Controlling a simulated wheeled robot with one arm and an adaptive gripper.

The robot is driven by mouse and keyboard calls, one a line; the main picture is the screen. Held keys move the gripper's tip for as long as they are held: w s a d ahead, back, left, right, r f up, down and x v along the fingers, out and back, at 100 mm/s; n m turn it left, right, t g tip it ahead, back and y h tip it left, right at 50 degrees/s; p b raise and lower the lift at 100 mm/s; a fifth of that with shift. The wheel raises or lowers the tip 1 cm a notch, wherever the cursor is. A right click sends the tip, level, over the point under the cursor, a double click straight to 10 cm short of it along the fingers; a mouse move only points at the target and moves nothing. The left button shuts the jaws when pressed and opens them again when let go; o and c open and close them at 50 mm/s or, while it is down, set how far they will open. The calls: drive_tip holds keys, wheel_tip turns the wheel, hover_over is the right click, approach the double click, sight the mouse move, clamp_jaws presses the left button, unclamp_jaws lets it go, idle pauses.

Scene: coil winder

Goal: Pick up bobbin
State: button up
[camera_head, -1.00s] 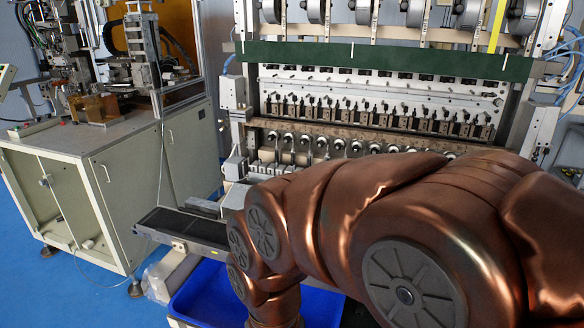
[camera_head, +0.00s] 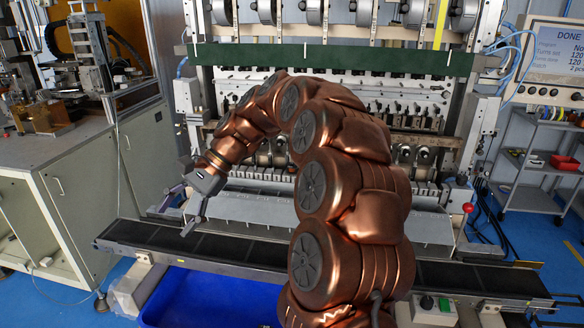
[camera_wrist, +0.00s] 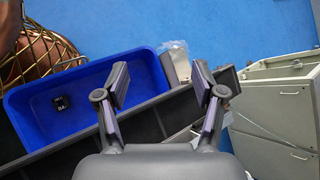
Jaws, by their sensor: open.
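My gripper (camera_head: 180,212) is open and empty, hanging above the left part of the black conveyor belt (camera_head: 132,232) in the head view. In the wrist view my gripper (camera_wrist: 160,84) has its two fingers well apart, with nothing between them. The coil winder (camera_head: 330,56) stands behind my arm. A row of small round parts, possibly bobbins on spindles, shows on it, including one at its right side (camera_head: 424,156); my arm covers much of the row. I cannot make out a single separate bobbin for certain.
A blue bin (camera_head: 215,297) sits below the conveyor; a small black item (camera_wrist: 62,103) shows in it in the wrist view. A grey cabinet (camera_head: 90,185) stands left. A screen (camera_head: 556,55) reading "DONE" and a grey cart (camera_head: 528,196) are at the right.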

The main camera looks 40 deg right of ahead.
drive_tip(key=w+d+r+m+t+y, duration=0.1)
drive_tip(key=w+d+m, duration=0.15)
drive_tip(key=d, duration=0.25)
drive_tip(key=w+d+m+t, duration=0.2)
drive_tip(key=w+d, duration=0.1)
drive_tip(key=d, duration=0.2)
drive_tip(key=m+t+h+p, duration=0.2)
drive_tip(key=m+t, duration=0.5)
drive_tip(key=m, duration=0.4)
approach(290, 166)
drive_tip(key=shift+w+a, duration=0.7)
drive_tip(key=shift+a, duration=0.4)
drive_tip(key=shift+d+p+x, duration=0.2)
drive_tip(key=shift+p+x, duration=1.05)
drive_tip(key=shift+x, duration=2.1)
drive_tip(key=shift+w+a+f, duration=0.2)
drive_tip(key=shift+w+f, duration=0.1)
drive_tip(key=shift+f, duration=0.2)
drive_tip(key=shift+c, duration=0.3)
drive_tip(key=shift+g+h, duration=0.3)
drive_tip(key=c, duration=0.9)
drive_tip(key=shift+r, duration=0.15)
